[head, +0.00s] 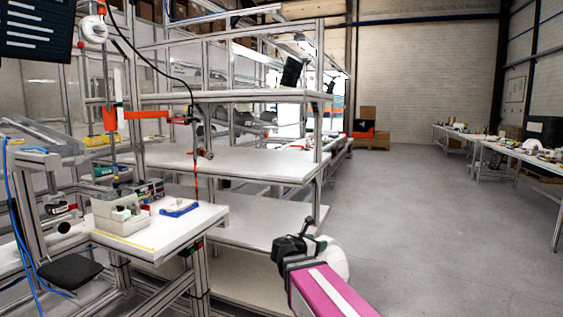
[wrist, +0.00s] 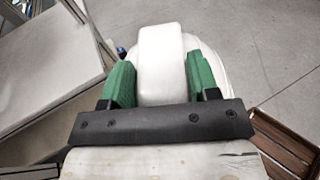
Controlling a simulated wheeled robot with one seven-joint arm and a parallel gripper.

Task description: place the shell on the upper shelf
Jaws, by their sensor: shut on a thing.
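The white helmet shell (wrist: 162,52) is between the green-padded fingers of my gripper (wrist: 161,85) in the wrist view; the fingers are shut on it. In the head view the shell (head: 338,262) shows partly behind my pink arm and dark gripper (head: 308,238). The shelf rack stands left of my gripper. Its upper shelf (head: 232,97) looks mostly bare, with a middle shelf (head: 240,166) and a lower shelf (head: 255,232) beneath. The shell is held apart from the rack, near the right end of the lower shelf in the picture.
A workbench (head: 160,232) with a white bin (head: 121,214) and a blue tray (head: 180,207) stands at the front left. A rack post (head: 318,165) stands at the shelves' right end. The floor (head: 420,220) to the right is clear. A brown slatted wooden thing (wrist: 285,145) shows low right in the wrist view.

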